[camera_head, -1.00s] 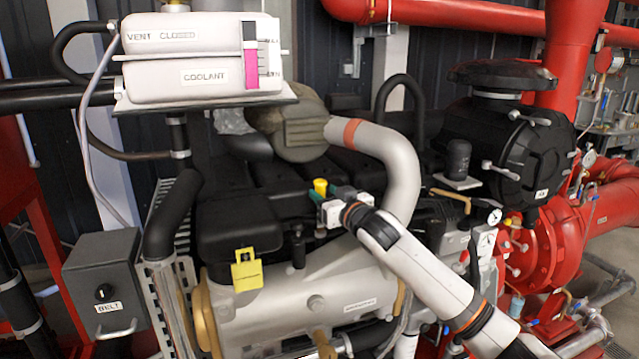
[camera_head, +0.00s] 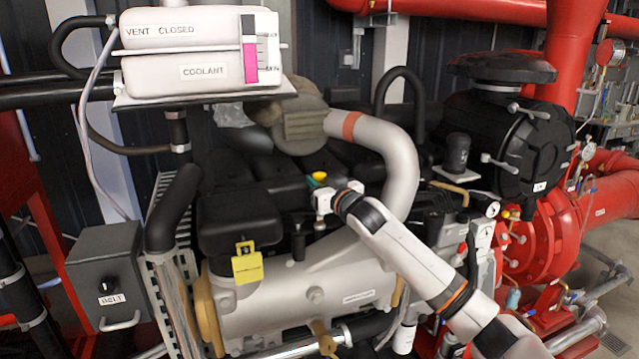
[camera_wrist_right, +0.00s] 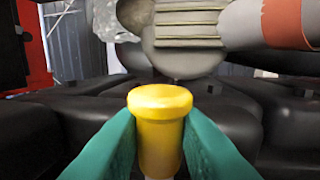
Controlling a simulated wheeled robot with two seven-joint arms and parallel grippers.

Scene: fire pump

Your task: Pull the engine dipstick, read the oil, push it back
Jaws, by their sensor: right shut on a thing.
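The engine dipstick shows as a yellow cylindrical handle (camera_wrist_right: 160,115) between the two teal fingers of my right gripper (camera_wrist_right: 160,140) in the right wrist view. The fingers are shut on it from both sides. In the head view the yellow handle (camera_head: 319,176) is a small cap above the engine block, and my right gripper (camera_head: 316,188) is at it, its arm coming from the lower right. Below the handle a short pale part shows in the wrist view; the rest of the stick is hidden. My left gripper is not in view.
The engine block (camera_head: 290,290) lies below, with a yellow tag (camera_head: 247,263) on its front. A grey pipe (camera_head: 400,165) curves close behind my right wrist. A white coolant tank (camera_head: 185,60) sits upper left, and a black round housing (camera_head: 510,140) stands to the right.

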